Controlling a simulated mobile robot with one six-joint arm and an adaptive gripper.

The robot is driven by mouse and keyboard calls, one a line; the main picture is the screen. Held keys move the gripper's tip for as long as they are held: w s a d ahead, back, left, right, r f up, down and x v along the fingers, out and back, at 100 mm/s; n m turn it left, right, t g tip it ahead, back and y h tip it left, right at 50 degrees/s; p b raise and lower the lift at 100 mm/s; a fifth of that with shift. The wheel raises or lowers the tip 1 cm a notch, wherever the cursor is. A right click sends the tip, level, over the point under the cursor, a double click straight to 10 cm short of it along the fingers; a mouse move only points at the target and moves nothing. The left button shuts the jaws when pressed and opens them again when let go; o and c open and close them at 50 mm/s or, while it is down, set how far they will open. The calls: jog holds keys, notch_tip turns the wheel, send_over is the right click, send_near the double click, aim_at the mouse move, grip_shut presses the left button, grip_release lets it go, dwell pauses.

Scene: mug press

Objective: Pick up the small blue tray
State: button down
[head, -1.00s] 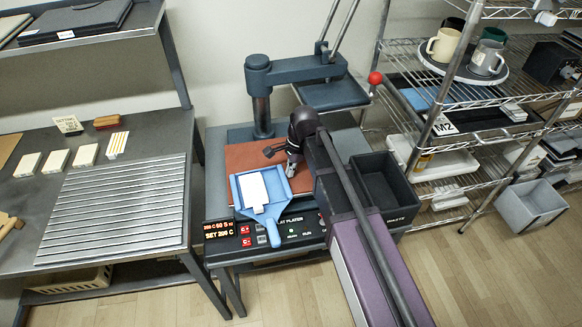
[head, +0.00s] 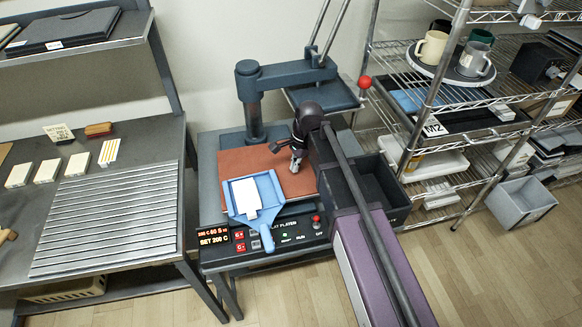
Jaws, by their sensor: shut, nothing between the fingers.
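The small blue tray (head: 272,185) has raised sides and a handle (head: 266,238) that points toward the front of the press. It lies on the front left of the press's brown pad, its handle over the control panel. A white rectangular piece (head: 246,197) lies in it. My gripper (head: 294,165) is shut and empty, pointing down over the brown pad, to the right of and behind the tray. It appears apart from the tray. My arm partly hides the right side of the press.
The press's blue column and arm (head: 284,76) stand behind the brown pad (head: 233,163). A dark bin (head: 393,212) sits right of my arm. A slatted metal table (head: 110,222) is at left. A wire rack with mugs (head: 430,47) stands at right.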

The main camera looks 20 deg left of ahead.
jog(key=shift+p+v, duration=0.7)
jog(key=shift+v, duration=0.3)
jog(key=a+p+v, duration=0.1)
jog(key=p+v, duration=0.4)
jog(key=v, duration=0.1)
jog(key=shift+d+p, duration=0.4)
jog(key=shift+d, duration=0.1)
